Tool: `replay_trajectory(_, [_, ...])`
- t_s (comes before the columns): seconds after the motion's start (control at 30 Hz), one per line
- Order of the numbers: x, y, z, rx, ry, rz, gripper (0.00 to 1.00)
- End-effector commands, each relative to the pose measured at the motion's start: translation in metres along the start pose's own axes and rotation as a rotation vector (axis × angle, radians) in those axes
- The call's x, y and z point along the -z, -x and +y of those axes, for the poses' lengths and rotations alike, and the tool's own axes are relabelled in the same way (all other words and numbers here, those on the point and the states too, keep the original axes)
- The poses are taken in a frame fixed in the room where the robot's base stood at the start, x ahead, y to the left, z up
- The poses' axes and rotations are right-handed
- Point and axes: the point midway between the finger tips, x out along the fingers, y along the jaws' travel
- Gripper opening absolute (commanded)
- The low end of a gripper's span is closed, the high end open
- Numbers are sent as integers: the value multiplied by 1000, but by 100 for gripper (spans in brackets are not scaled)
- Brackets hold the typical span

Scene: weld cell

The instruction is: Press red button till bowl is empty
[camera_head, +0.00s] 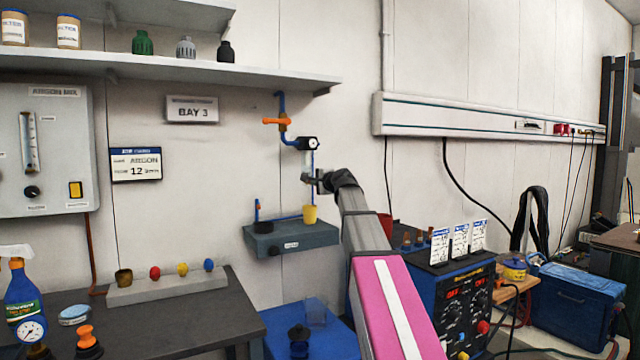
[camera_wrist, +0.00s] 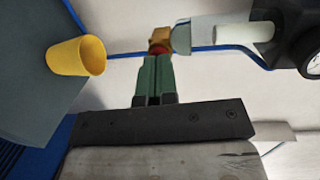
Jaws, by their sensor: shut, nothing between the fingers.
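My gripper (camera_head: 312,180) is raised in front of the blue pipe by the wall. In the wrist view its green fingers (camera_wrist: 157,62) are together and hold nothing. Their tips meet or nearly meet a small red button-like part (camera_wrist: 159,46) on a brass-coloured fitting (camera_wrist: 161,38); I cannot tell whether they touch or press it. A yellow cup (camera_head: 310,214), the only bowl-like vessel near the pipe, stands on a grey wall shelf (camera_head: 300,236), below my gripper. The cup also shows in the wrist view (camera_wrist: 77,56). Its contents cannot be made out.
A dial gauge (camera_head: 312,143) and orange valve handle (camera_head: 276,121) are above my gripper. Red (camera_head: 155,272), yellow and blue knobs stand on a strip on the dark bench (camera_head: 180,325). A welding unit (camera_head: 455,300) stands right of my arm, with a blue box (camera_head: 580,297) beyond.

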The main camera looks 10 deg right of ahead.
Motion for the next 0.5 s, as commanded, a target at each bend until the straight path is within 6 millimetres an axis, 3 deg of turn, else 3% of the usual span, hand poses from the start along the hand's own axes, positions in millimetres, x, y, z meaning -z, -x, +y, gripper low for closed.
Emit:
replay_trajectory(0.37, [0,-2,0,0,0,0,0])
replay_trajectory(0.5, [1,-17,-2,-1,0,-2,0])
